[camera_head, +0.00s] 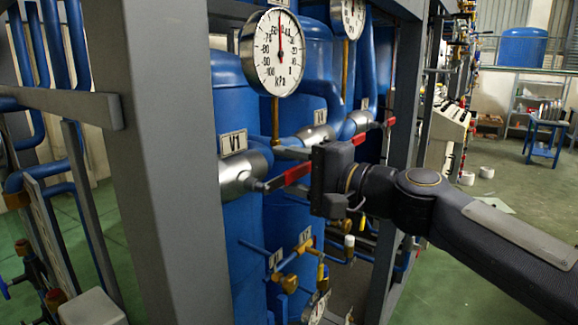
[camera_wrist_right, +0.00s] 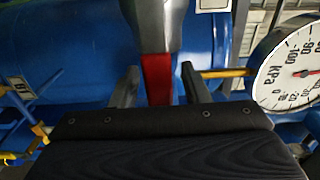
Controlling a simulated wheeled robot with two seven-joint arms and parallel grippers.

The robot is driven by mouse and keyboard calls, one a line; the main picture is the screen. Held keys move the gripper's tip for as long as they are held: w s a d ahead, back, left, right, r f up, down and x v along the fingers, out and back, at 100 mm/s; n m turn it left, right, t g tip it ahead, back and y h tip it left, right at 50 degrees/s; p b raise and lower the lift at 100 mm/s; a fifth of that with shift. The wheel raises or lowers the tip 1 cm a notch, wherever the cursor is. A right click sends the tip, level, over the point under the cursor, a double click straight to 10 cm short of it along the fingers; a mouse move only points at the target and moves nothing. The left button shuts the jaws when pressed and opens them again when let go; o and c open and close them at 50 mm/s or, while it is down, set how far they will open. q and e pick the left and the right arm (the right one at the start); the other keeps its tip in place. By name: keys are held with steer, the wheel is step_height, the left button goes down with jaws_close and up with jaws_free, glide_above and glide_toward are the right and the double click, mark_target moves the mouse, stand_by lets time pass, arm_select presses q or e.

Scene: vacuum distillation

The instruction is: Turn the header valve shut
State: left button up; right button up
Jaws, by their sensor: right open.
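The valve labelled V1 is a silver body (camera_head: 240,175) on a blue pipe, with a red lever handle (camera_head: 290,175) pointing right toward my right gripper (camera_head: 318,178). In the right wrist view the red handle (camera_wrist_right: 157,78) lies between the two dark fingers, with a visible gap to the finger on each side. The right gripper is open around the handle's end. The silver valve body (camera_wrist_right: 156,25) shows beyond it. The handle's outer end is hidden behind the gripper body. My left gripper is not in view.
A round pressure gauge (camera_head: 273,52) stands above V1, its needle near zero. A second valve with a red handle (camera_head: 358,138) is just behind. A grey frame post (camera_head: 165,150) rises at left. Small yellow valves (camera_head: 289,283) sit below. Open green floor lies at right.

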jaws_close()
steer(key=shift+f, duration=0.1)
stand_by(0.3)
steer(key=shift+s+f+m+b, duration=0.1)
steer(key=shift+f+m+b, duration=0.45)
steer(key=shift+f+m, duration=0.35)
steer(key=s+a+f+m+b, duration=0.2)
steer(key=s+a+f+m, duration=0.2)
steer(key=m, duration=1.2)
steer(key=shift+s+a+f, duration=0.25)
steer(key=shift+s+f, duration=0.85)
steer(key=shift+s, duration=0.2)
